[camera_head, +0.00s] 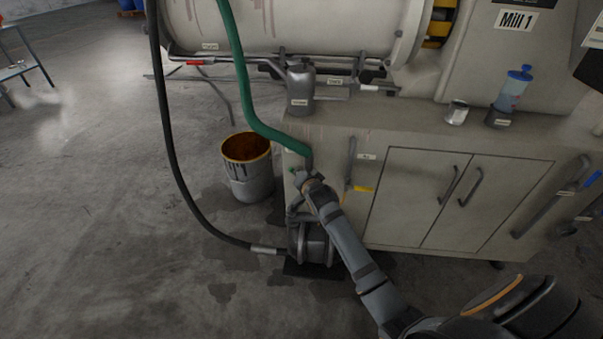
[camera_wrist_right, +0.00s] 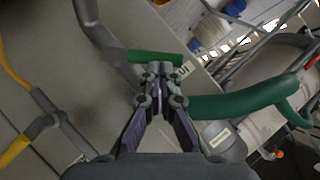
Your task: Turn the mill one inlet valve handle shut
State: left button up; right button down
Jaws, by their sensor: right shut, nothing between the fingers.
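A green-sleeved valve handle (camera_wrist_right: 150,56) shows in the wrist view, just beyond my right fingertips (camera_wrist_right: 160,72). A small green bit of it (camera_head: 291,170) shows in the head view beside the pipe below the green hose (camera_head: 240,75). A label ending in "UT" (camera_wrist_right: 184,69) is partly hidden behind the fingers. My right gripper (camera_head: 303,178) is shut and empty at the cabinet's left end. Its tips lie close against the handle; I cannot tell whether they touch. My left gripper is not in view.
A pump (camera_head: 312,245) stands on the floor below the gripper, with a black hose (camera_head: 175,170) running to it. An open rusty bucket (camera_head: 252,186) stands to its left. A yellow handle (camera_head: 364,189) is on the cabinet (camera_head: 405,200).

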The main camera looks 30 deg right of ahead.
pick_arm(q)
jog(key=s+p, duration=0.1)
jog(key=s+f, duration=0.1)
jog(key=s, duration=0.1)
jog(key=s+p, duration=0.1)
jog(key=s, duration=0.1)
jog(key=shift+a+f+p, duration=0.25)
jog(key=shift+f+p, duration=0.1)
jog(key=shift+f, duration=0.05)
pick_arm(e)
jog(key=w+a+f+n+g+h, duration=0.2)
jog(key=a+f+n, duration=0.1)
jog(key=shift+g+h, duration=0.4)
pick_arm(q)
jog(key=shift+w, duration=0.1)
pick_arm(e)
jog(key=shift+w+a+f, duration=0.1)
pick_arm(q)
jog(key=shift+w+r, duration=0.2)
